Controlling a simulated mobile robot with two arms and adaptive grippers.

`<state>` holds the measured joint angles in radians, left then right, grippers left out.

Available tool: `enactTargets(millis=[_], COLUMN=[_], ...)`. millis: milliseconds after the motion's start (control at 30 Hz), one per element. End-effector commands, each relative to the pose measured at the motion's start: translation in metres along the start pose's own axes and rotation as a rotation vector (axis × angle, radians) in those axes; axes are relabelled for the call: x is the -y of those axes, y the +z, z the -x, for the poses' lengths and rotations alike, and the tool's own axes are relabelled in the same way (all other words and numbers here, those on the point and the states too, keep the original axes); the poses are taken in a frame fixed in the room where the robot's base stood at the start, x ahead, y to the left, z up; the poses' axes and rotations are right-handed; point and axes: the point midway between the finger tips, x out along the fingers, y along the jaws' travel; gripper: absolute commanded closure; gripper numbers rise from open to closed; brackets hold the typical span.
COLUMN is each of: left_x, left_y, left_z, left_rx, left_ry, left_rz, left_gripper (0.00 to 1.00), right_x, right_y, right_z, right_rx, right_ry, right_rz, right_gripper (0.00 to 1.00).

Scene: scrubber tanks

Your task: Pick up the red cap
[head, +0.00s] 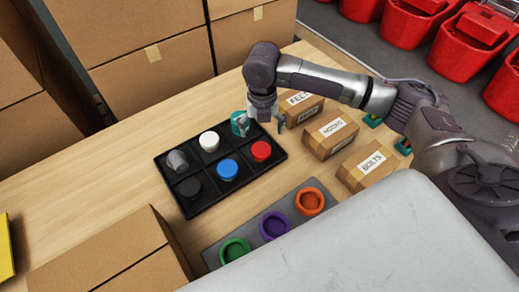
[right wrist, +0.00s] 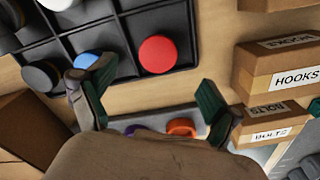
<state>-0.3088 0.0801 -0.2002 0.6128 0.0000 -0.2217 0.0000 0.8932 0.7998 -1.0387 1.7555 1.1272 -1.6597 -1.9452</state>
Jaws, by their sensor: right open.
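The red cap (head: 261,151) sits in the near right compartment of a black divided tray (head: 187,210) on the table. The red cap also shows in the right wrist view (right wrist: 158,54), ahead of the fingers and between them, untouched. My right gripper (head: 262,124) is above the tray's far right part, just beyond the red cap in the head view. In the right wrist view its two green-padded fingers (right wrist: 152,98) stand wide apart with nothing between them. My left gripper does not show.
The tray also holds white (head: 209,141), blue (head: 228,169), grey and black caps. Green, purple and orange rings (head: 310,201) sit on a grey mat nearer me. Small labelled boxes (head: 330,133) stand right of the tray. A large carton (head: 110,255) stands at the front left.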

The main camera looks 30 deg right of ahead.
Motion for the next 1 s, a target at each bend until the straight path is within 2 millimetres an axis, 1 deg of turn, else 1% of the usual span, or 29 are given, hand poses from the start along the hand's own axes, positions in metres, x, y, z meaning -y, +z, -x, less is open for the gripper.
enactTargets(millis=[33,100,233,367,467,633,767,967,1000], left_x=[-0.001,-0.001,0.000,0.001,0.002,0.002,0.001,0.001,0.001], left_y=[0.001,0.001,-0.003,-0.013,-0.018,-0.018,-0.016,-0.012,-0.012], left_z=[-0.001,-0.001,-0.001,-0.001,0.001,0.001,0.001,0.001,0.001], left_rx=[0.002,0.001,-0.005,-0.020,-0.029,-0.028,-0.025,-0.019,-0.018], left_ry=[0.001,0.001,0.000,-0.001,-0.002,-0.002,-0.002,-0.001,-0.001], left_rz=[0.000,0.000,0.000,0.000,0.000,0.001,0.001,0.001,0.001], left_gripper=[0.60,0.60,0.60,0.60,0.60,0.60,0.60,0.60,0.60], right_x=[0.000,0.000,0.000,0.000,-0.001,-0.001,-0.001,-0.001,-0.001], right_y=[-0.001,0.000,0.000,-0.001,-0.003,-0.003,-0.003,-0.003,-0.003], right_z=[-0.010,-0.021,-0.032,-0.041,-0.055,-0.079,-0.086,-0.086,-0.086], right_rx=[-0.002,-0.002,0.000,-0.001,-0.003,0.000,0.001,0.002,0.002], right_ry=[0.000,0.000,0.001,-0.001,-0.001,0.000,0.000,0.000,0.000], right_rz=[0.001,0.000,0.001,0.000,0.001,0.001,0.002,0.002,0.002], right_gripper=[0.10,0.10,0.10,0.10,0.10,0.10,0.10,0.10,0.16])
